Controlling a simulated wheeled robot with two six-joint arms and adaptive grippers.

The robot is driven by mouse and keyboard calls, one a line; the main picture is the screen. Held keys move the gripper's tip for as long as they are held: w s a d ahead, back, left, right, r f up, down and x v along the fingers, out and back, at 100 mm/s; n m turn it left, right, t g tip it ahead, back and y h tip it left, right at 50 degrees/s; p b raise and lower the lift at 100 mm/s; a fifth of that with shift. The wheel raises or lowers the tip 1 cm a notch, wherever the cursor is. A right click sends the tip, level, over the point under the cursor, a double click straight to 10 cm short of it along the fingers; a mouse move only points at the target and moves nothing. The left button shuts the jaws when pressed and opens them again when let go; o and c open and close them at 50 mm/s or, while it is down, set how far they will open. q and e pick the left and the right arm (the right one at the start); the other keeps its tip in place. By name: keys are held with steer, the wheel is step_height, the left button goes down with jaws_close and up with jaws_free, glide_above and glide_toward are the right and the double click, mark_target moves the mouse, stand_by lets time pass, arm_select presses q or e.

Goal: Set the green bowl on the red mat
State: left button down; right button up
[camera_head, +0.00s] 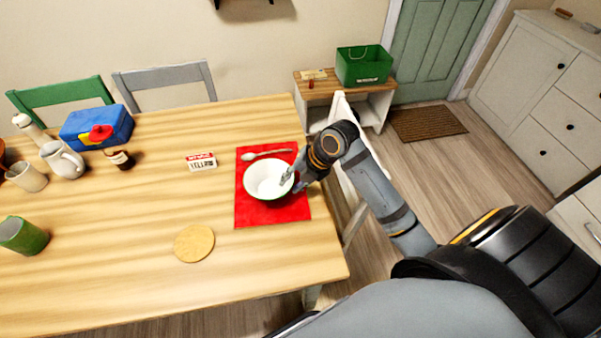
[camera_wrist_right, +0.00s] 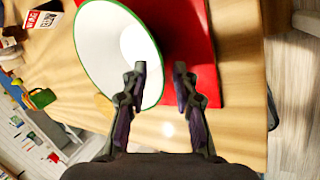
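The bowl (camera_head: 266,181) is white inside with a green rim. It is upright over the red mat (camera_head: 258,217), apparently resting on it. My right gripper (camera_head: 290,180) is at the bowl's right side, with one finger over the inside. In the right wrist view, the bowl (camera_wrist_right: 115,45) is at upper left and the red mat (camera_wrist_right: 190,40) lies beyond it. The fingers of my right gripper (camera_wrist_right: 160,85) are apart, one on each side of the rim, with visible gaps. My left gripper is not in view.
A spoon (camera_head: 267,154) lies on the mat above the bowl. A label card (camera_head: 201,161) and a round tan coaster (camera_head: 194,243) are left of the mat. A blue box (camera_head: 97,128), white jug (camera_head: 62,159) and green cup (camera_head: 22,236) stand further left. A chair is beside my right arm.

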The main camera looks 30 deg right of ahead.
steer(key=p+v, duration=0.2)
steer(key=v, duration=0.8)
steer(key=shift+r, duration=0.4)
steer(key=shift+s+d, duration=0.15)
